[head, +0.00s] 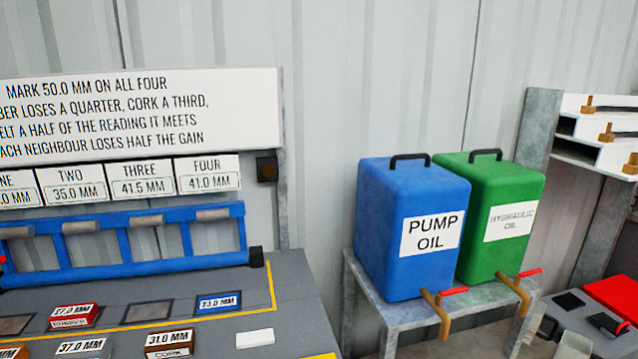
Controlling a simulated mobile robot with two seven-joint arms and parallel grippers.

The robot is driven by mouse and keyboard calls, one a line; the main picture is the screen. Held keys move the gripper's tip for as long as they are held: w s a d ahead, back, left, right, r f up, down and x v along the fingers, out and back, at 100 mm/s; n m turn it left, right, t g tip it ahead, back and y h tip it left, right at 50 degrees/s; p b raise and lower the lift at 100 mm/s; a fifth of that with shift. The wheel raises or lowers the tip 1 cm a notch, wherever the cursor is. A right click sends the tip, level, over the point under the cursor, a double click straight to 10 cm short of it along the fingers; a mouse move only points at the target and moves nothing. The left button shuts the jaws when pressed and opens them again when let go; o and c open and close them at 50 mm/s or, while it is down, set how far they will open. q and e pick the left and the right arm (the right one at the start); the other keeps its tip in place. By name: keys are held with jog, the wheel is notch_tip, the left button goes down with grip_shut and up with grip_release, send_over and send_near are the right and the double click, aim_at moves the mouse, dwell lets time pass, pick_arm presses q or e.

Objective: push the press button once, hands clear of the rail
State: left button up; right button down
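The blue rail (128,268) with several grey rollers stands at the back of the grey bench at the left. No hand is on the part of it that shows. I cannot clearly make out a press button. A small dark box (267,168) sits on the post right of the reading cards, and a bit of red (2,262) shows at the left edge by the rail; I cannot tell what either is. Neither of my grippers is in view.
Labelled blocks, among them a red 27.0 MM rubber one (74,316) and a brown 31.0 MM cork one (169,343), lie on the bench (300,300). Blue pump oil (400,270) and green hydraulic oil (500,255) cans stand on a metal stand at right.

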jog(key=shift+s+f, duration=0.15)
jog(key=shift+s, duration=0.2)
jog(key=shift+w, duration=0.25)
